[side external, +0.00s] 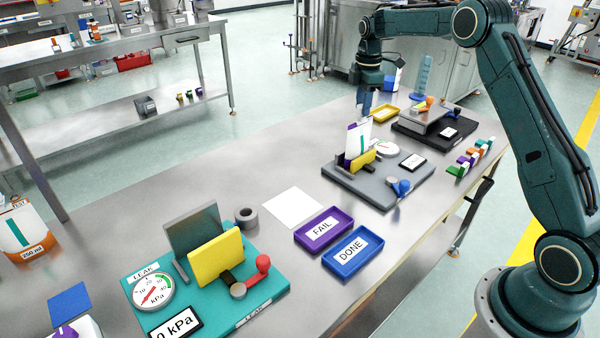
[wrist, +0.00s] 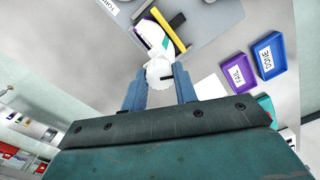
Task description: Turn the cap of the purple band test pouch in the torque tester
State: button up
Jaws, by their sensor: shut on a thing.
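The purple band test pouch (side external: 357,140) stands upright in the torque tester (side external: 345,178), a grey base with a yellow clamp plate (side external: 364,162), a round dial, a small display and a blue-knobbed lever (side external: 401,187). My gripper (side external: 366,112) points down at the top of the pouch. In the wrist view the white cap (wrist: 159,73) lies between the two blue-grey fingers (wrist: 160,88), and my gripper is shut on it. The pouch (wrist: 152,36) runs beyond the cap into the clamp. In the side view the cap is hidden by my fingers.
A purple FAIL tray (side external: 304,242) and a blue DONE tray (side external: 340,262) stand in front of the tester. A teal leak tester (side external: 262,292) is at the near left.

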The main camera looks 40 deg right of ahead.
jog(key=shift+m, duration=0.6)
jog(key=o, duration=1)
jog(key=shift+r, duration=0.1)
jog(key=shift+r, duration=6.8)
